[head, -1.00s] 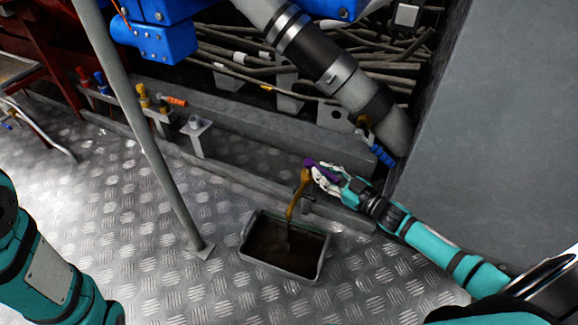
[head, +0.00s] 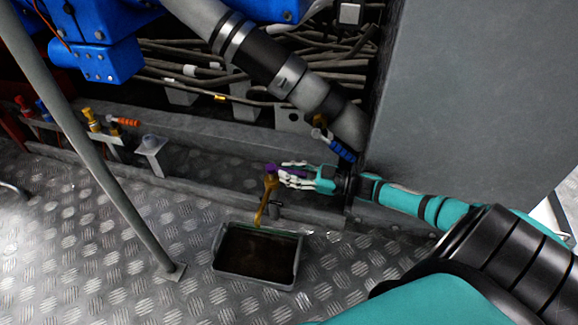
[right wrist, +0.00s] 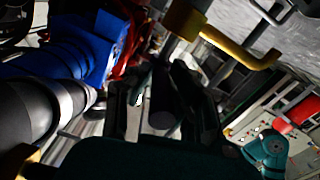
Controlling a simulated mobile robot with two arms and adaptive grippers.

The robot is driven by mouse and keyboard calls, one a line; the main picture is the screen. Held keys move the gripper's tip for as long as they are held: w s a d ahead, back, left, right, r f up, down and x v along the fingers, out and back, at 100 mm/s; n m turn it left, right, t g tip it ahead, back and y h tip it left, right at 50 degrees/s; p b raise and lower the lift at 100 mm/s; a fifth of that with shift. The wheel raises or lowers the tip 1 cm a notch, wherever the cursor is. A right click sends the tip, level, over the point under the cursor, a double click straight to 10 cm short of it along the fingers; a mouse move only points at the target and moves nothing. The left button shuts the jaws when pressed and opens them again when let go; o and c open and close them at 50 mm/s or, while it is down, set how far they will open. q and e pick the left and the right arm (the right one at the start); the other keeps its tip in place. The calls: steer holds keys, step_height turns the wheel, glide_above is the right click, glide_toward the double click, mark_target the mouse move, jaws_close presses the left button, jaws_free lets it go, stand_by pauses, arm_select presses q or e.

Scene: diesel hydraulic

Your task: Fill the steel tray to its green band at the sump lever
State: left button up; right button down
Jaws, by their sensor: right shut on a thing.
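The steel tray (head: 219,268) stands on the floor plate below the sump outlet, with dark brown liquid inside. A faint greenish strip shows along its far inner wall, above the liquid. The yellow-brown outlet pipe (head: 269,190) hangs over the tray's far edge; no stream clearly shows falling into the liquid. The purple sump lever (head: 271,168) is at the pipe's top. My right gripper (head: 285,172) is shut on the lever from the right. In the right wrist view, a dark rod sits between the fingers (right wrist: 160,105), and the yellow pipe (right wrist: 240,50) shows beyond. My left gripper is out of view.
A grey post (head: 95,160) stands left of the tray. Small valves with yellow (head: 91,118) and orange (head: 124,122) handles sit at the left, and a blue handle (head: 342,151) above my right gripper. A thick pipe (head: 270,65) slants overhead. A grey panel (head: 470,90) rises at the right.

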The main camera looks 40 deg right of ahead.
steer(key=c, duration=1.2)
jaws_free()
steer(key=shift+a+f, duration=0.1)
